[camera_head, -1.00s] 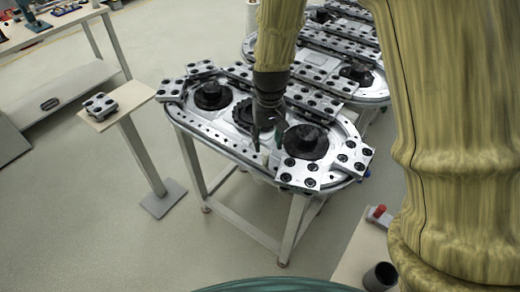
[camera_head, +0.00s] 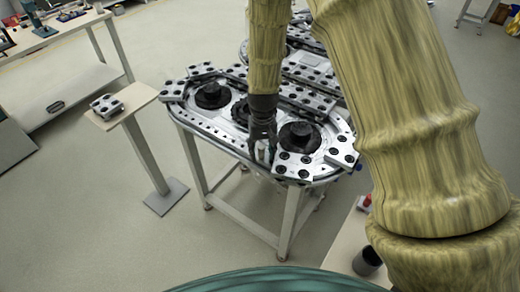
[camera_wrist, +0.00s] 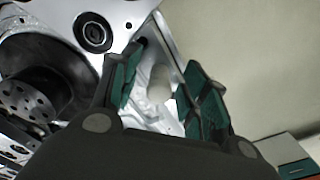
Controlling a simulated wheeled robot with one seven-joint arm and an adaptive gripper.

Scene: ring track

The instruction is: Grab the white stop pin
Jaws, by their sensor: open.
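A pale, rounded piece that looks like the white stop pin (camera_wrist: 158,88) shows between my fingers in the wrist view, blurred against the bright track edge. In the head view a small white spot (camera_head: 261,154) shows between the fingertips at the near edge of the ring track (camera_head: 213,133). My gripper (camera_head: 262,157) points down there. Its teal-padded fingers (camera_wrist: 158,82) are open, one on each side of the pin, with gaps visible. I cannot tell how deep the pin sits between them.
Dark round hubs (camera_head: 300,137) and metal carrier plates (camera_head: 293,166) stand close to my gripper on the track. A small side stand (camera_head: 120,107) with one plate is at left. A dark cup (camera_head: 367,261) stands on a pale surface at lower right. The floor in front is clear.

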